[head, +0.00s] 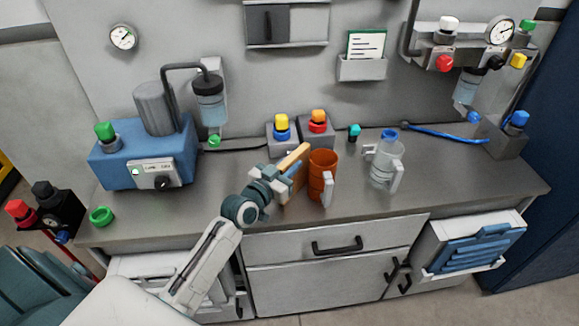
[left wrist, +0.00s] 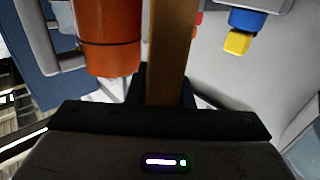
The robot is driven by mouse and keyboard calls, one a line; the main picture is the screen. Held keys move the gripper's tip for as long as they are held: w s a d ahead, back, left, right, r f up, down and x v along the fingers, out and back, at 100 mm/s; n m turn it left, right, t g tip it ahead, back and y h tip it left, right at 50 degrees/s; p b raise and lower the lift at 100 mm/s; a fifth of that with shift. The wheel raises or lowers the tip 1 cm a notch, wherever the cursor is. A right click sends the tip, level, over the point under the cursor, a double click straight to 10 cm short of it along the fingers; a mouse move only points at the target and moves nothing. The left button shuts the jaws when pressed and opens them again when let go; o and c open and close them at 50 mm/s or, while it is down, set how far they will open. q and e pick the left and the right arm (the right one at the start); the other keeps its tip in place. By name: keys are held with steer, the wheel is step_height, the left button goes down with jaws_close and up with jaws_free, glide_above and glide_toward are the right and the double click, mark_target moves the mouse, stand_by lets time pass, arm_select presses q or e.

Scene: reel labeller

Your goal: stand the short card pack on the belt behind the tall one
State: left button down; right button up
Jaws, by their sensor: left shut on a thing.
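No card pack and no belt can be made out in either view. My left gripper (head: 284,180) is over the grey worktop and shut on a flat tan wooden-looking piece (head: 296,156). The piece stands up, tilted, just left of an orange mug (head: 322,170). In the left wrist view the tan piece (left wrist: 168,50) rises from between the fingers, with the orange mug (left wrist: 108,38) close beside it. The fingers hide its lower part. Whether it touches the worktop I cannot tell. My right gripper is not in view.
A clear jug (head: 384,165) stands right of the mug. Yellow and orange knobs (head: 318,121) on grey boxes are behind. A blue pump unit (head: 125,160) and a green ring (head: 101,216) are at the left.

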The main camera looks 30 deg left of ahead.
arm_select(q)
steer(key=c, duration=1.3)
jaws_free()
steer(key=shift+f, duration=0.15)
steer(key=shift+s+r, duration=0.1)
steer(key=shift+r, duration=0.1)
